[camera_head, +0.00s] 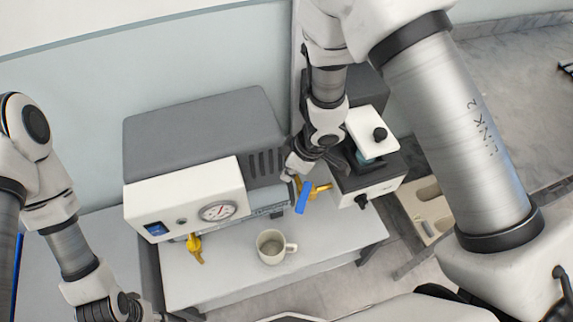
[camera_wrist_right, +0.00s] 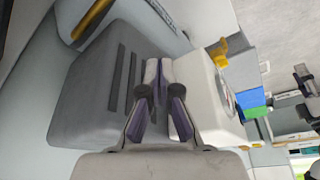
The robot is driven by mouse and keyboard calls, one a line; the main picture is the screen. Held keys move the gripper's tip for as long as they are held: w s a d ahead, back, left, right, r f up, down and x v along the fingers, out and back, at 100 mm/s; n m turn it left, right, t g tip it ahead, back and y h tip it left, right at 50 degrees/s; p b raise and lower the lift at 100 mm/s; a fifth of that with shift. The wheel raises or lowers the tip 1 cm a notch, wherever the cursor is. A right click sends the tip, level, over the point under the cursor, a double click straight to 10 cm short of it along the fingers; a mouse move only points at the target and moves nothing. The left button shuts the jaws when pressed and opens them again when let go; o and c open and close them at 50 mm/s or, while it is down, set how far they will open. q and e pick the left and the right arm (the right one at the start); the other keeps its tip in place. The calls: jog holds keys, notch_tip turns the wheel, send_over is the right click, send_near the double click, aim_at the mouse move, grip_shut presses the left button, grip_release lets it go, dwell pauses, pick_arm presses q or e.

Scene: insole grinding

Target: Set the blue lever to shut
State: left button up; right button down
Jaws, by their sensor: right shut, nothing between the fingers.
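The blue lever (camera_head: 302,197) sits on a yellow brass valve (camera_head: 318,188) at the right end of the grey and white machine (camera_head: 185,196). In the head view it slants down, its lower end slightly to the left. My right gripper (camera_head: 290,172) is shut and empty, just above and left of the lever; I cannot tell whether they touch. In the right wrist view its fingers (camera_wrist_right: 160,78) are in front of the machine. I cannot make out the lever for certain there. My left gripper (camera_head: 122,308) is partly visible at the bottom left, its jaws unclear.
A mug (camera_head: 271,246) stands on the table (camera_head: 215,285). A black and white device (camera_head: 372,172) stands close right of the lever. The table front right of the mug is clear.

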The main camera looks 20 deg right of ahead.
aim_at(304, 198)
jog(key=s+b+x, duration=0.1)
jog(key=s+x, duration=0.1)
jog(key=x, duration=0.8)
pick_arm(q)
jog(key=shift+s+f, duration=0.7)
pick_arm(e)
jog(key=d, duration=0.1)
jog(key=s+d, duration=0.2)
jog(key=shift+s+d+r, duration=0.15)
jog(key=shift+d+r, duration=0.15)
pick_arm(q)
jog(key=shift+r, duration=0.2)
pick_arm(e)
jog(key=shift+s+d+r, duration=0.1)
